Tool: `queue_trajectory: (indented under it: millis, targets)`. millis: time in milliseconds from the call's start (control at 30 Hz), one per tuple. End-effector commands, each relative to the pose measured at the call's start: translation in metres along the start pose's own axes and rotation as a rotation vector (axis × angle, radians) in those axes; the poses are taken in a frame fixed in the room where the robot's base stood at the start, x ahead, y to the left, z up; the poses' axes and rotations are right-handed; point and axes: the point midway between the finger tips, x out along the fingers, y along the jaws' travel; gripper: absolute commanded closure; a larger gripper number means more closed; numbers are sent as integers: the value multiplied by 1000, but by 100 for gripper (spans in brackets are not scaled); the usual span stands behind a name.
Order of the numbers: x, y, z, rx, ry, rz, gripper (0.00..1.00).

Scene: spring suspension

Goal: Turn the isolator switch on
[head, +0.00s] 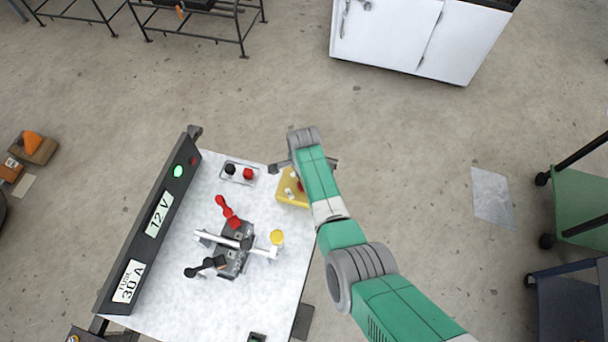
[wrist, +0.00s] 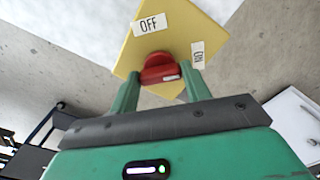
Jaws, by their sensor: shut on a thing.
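The isolator switch is a yellow box (wrist: 185,30) with a red knob (wrist: 160,68) in the wrist view. An OFF label (wrist: 151,23) is on its face, and a second label (wrist: 197,54), seen at a slant and seemingly reading ON, is near its right corner. My gripper (wrist: 160,82) has its two green fingers on either side of the red knob and is shut on it. I cannot tell which label the knob points to. In the head view the yellow box (head: 288,198) is at the board's right edge, partly hidden by my arm.
The white board (head: 205,280) holds red and black levers (head: 228,212), a yellow knob (head: 277,237) and a terminal block (head: 239,173). A dark panel (head: 150,228) along its left shows 12 V, 30 A and a lit green lamp (head: 178,171). Open floor lies beyond.

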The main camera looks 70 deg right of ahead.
Motion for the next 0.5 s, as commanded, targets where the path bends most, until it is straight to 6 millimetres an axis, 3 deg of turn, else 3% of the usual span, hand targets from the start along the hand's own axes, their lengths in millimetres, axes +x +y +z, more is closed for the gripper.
queue_trajectory:
  millis: [167,200,300,500]
  targets:
    - [0,0,0,2,0,0,76]
    - [0,0,0,2,0,0,47]
    - [0,0,0,1,0,0,31]
    - [0,0,0,1,0,0,31]
